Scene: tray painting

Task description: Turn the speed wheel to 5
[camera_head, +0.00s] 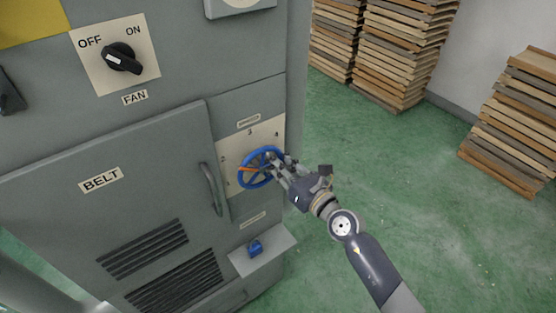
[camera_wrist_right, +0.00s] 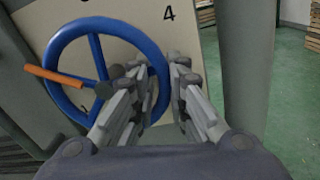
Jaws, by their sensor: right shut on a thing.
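The speed wheel (camera_head: 243,178) is a blue ring with spokes on a pale dial plate (camera_head: 235,150) at the right of the grey cabinet front. The plate shows the numbers 2, 3 and 4. An orange pointer on the wheel points left in the head view; it also points left in the wrist view (camera_wrist_right: 52,75). My right gripper (camera_head: 281,165) is shut on the right side of the wheel's rim, which shows blue between its fingers in the wrist view (camera_wrist_right: 165,92). The lower right of the plate is hidden by the gripper. My left gripper is not in view.
The cabinet has a handle (camera_head: 209,188) left of the wheel and a small ledge with a blue part (camera_head: 255,248) below it. A black fan knob (camera_head: 122,58) sits at the upper left. Board stacks (camera_head: 515,125) stand on the green floor, which is clear at the right.

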